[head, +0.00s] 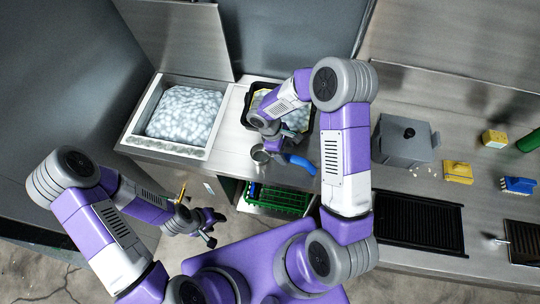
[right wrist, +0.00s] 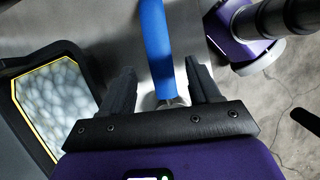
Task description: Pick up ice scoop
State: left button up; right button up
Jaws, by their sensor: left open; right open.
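The ice scoop lies on the steel counter, with a blue handle (head: 299,163) and a round metal scoop end (head: 261,154). My right gripper (head: 274,143) is over the scoop and partly hides its middle. In the right wrist view the blue handle (right wrist: 156,45) runs between the spread fingers of the open right gripper (right wrist: 160,78), with gaps on both sides. I cannot tell how far above the handle the fingers are. My left gripper (head: 208,230) is open and empty, low in front of the counter.
An ice bin (head: 139,139) full of ice sits at the left. A black, yellow-edged tray (head: 249,91) of ice is just behind the scoop, partly hidden by my arm. A grey box (head: 398,150), a yellow block (head: 457,172) and a dark griddle (head: 420,222) are to the right.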

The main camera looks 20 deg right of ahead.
aim_at(292, 166)
jog(key=shift+s+d+f, duration=0.2)
jog(key=shift+d+f, duration=0.1)
jog(key=x, duration=0.7)
jog(key=shift+s+p, duration=0.1)
jog(key=shift+p, duration=0.3)
jog(key=shift+r, duration=0.1)
jog(key=shift+c, duration=0.4)
jog(key=c, duration=0.9)
jog(key=shift+a+r, duration=0.1)
jog(key=shift+r, duration=4.9)
jog(key=shift+c, duration=0.2)
